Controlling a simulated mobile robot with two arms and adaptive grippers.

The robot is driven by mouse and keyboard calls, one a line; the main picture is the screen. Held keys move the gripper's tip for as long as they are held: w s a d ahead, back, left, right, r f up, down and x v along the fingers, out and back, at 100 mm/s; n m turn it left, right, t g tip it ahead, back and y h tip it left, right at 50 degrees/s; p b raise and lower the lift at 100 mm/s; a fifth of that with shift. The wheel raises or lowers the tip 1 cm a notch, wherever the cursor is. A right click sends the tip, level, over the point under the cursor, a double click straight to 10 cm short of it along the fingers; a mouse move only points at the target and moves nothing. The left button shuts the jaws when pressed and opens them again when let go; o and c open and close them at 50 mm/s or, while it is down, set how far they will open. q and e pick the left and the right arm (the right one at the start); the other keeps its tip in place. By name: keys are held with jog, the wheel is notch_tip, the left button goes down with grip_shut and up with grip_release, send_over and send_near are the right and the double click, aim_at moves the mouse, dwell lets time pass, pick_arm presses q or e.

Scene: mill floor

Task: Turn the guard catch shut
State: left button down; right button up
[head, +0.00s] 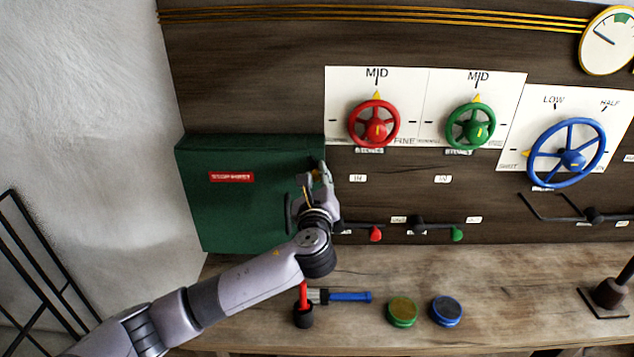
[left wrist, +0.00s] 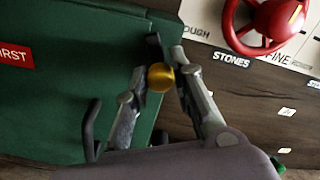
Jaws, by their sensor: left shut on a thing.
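The guard is a dark green box (head: 245,215) with a red label, fixed against the wooden panel; it also fills the left of the left wrist view (left wrist: 60,85). My left gripper (head: 314,178) is at the guard's right edge. In the left wrist view, my left gripper (left wrist: 159,72) has its two fingers on either side of a round brass knob (left wrist: 160,78), apparently the guard catch, and is shut on it. A dark bar stands just behind the knob. The gripper and arm mostly hide the catch in the head view. My right gripper is not in view.
Red (head: 375,124), green (head: 470,126) and blue (head: 567,153) handwheels are on the panel to the right. Red-tipped (head: 376,233) and green-tipped (head: 457,234) levers sit below. The bench (head: 380,273) bears a blue-handled tool (head: 350,297) and green (head: 402,311) and blue (head: 447,310) round pieces.

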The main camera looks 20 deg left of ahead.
pick_arm(q)
jog(key=n+b, duration=0.1)
jog(key=n, duration=0.2)
jog(key=n+b, duration=0.1)
jog(key=n, duration=0.2)
jog(key=shift+f+n+b, duration=0.2)
jog(key=shift+n+b, duration=0.1)
jog(key=n+b, duration=0.1)
jog(key=n, duration=0.3)
jog(key=shift+n+b, duration=0.6)
jog(key=shift+n, duration=0.4)
jog(key=c, duration=1.4)
grip_release()
jog(key=shift+r, duration=0.1)
jog(key=shift+s, duration=0.15)
jog(key=v, duration=1.1)
jog(key=shift+s, duration=0.4)
